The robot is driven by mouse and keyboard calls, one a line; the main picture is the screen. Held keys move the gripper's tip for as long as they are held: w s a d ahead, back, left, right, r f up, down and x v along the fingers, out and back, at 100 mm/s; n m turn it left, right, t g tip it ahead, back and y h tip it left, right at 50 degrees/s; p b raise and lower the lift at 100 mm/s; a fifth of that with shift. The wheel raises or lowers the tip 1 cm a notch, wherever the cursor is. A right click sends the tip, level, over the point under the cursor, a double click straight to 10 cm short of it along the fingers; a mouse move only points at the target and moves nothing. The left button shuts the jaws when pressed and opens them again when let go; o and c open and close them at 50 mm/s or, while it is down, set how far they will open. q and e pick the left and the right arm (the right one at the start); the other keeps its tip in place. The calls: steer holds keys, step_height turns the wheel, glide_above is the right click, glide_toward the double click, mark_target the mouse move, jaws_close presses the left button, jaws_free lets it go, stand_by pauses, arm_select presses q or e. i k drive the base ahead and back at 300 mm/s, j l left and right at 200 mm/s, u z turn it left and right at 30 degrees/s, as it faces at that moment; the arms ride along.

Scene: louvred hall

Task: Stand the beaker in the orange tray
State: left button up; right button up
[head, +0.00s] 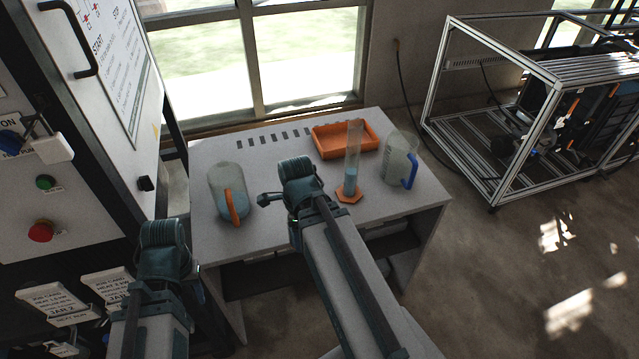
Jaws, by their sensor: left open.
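A clear beaker-like jug with an orange handle (219,187) stands upright at the left of the grey table, with a little bluish liquid low in it. A second clear jug with a blue handle (399,160) and printed marks stands upright at the right. The orange tray (332,151) lies at the back of the table, and its visible inside looks empty.
A tall clear measuring cylinder (353,165) with blue liquid and an orange foot stands before the tray, covering part of its front. The table (270,240) is bare between the left jug and the tray. A control cabinet (100,185) stands left; a metal frame (490,130) stands right.

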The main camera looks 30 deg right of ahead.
mark_target(345, 142)
steer(key=l+u, duration=0.15)
steer(key=l, duration=0.65)
steer(key=k+l+u, duration=0.15)
steer(key=l, duration=0.6)
